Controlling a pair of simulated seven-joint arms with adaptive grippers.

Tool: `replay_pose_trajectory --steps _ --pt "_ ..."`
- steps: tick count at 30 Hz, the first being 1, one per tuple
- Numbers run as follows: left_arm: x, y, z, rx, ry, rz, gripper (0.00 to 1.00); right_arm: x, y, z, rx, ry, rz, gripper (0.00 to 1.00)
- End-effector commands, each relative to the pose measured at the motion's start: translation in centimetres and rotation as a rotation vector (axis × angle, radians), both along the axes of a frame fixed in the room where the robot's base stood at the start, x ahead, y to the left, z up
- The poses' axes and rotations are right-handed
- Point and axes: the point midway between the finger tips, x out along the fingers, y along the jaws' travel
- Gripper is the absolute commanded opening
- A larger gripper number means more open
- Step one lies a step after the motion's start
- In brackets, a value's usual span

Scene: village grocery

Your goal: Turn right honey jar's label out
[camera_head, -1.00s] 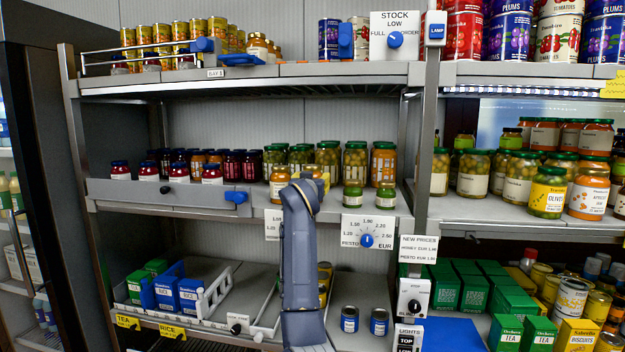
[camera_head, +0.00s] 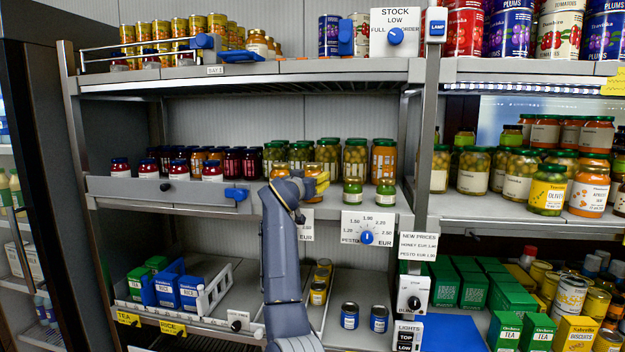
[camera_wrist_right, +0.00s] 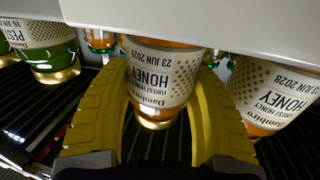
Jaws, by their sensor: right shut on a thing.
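The right honey jar (camera_wrist_right: 160,75) stands between the yellow fingers of my right gripper (camera_wrist_right: 165,62) in the wrist view, which shows it upside down. My gripper is shut on it. Its cream label with HONEY and a date faces the wrist camera. In the head view my right gripper (camera_head: 315,184) is at the middle shelf's front, and only the jar's upper part (camera_head: 312,168) shows above it. A second honey jar (camera_wrist_right: 272,95), label also visible, stands at the right in the wrist view. In the head view it is left of the held jar (camera_head: 280,170), partly hidden by my wrist. My left gripper is not in view.
Two green pesto jars (camera_head: 353,192) stand just right of my gripper; one also shows in the wrist view (camera_wrist_right: 55,52). Rows of taller jars (camera_head: 355,160) stand behind. A price dial (camera_head: 367,238) hangs below the shelf edge. Free shelf lies left of the honey jars.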

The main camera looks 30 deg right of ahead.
Motion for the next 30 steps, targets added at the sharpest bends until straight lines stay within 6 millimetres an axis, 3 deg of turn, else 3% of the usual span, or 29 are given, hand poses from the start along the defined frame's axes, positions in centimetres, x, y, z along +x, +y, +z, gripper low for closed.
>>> replay_pose_trajectory --steps 2,3,9,20,30 --pt "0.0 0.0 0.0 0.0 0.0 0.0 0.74 0.0 0.0 0.2 -0.001 -0.003 0.0 0.1" --pt "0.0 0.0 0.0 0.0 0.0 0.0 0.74 0.0 0.0 0.2 -0.001 -0.003 0.0 0.6" --pt "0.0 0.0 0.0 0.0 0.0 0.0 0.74 0.0 0.0 0.1 0.0 -0.001 0.0 0.83" --pt "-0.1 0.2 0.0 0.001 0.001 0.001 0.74 0.0 0.0 0.4 0.001 0.001 0.001 0.85" --pt "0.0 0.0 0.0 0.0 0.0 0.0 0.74 0.0 0.0 5.4 0.002 -0.002 0.001 0.85"
